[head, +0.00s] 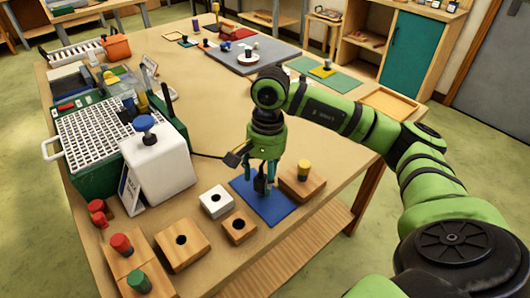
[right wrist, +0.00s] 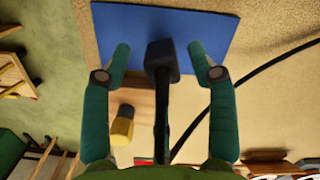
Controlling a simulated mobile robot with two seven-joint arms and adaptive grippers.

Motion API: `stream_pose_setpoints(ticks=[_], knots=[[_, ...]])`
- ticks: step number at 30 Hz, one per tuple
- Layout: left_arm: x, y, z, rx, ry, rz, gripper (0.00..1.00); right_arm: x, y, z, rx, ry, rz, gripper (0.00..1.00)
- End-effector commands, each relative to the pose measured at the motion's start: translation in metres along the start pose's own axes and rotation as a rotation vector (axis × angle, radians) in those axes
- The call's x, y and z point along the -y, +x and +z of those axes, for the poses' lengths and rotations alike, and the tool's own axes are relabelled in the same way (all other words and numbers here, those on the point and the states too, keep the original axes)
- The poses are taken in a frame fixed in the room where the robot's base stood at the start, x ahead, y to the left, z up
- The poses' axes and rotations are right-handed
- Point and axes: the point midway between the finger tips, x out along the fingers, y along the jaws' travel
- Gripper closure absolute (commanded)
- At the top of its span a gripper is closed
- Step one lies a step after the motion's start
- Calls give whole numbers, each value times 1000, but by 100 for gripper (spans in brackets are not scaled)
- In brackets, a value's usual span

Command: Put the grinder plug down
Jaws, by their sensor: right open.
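The black grinder plug (right wrist: 162,58) is between the two open fingers of my right gripper, with a gap on each side in the right wrist view. It is over the blue mat (right wrist: 190,25); whether it touches the mat is hard to tell. In the head view my right gripper (head: 264,186) points down over the blue mat (head: 276,212), and its fingers partly hide the plug. A black cable (right wrist: 260,68) runs across the table in the right wrist view. My left gripper is not in view.
The white grinder (head: 155,165) with a blue knob stands further left. The table's middle is clear.

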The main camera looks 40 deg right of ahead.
Motion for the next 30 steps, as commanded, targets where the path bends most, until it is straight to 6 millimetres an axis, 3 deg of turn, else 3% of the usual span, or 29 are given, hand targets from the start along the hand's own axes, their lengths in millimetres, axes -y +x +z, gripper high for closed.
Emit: stream_pose_setpoints(ticks=[8, 15, 30], knots=[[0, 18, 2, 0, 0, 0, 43, 1, -61, -1, -6, -1, -8, 41], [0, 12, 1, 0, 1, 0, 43, 0, -101, -1, -5, 2, -2, 41], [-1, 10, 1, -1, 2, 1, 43, 0, -111, 0, -1, 1, -1, 41]])
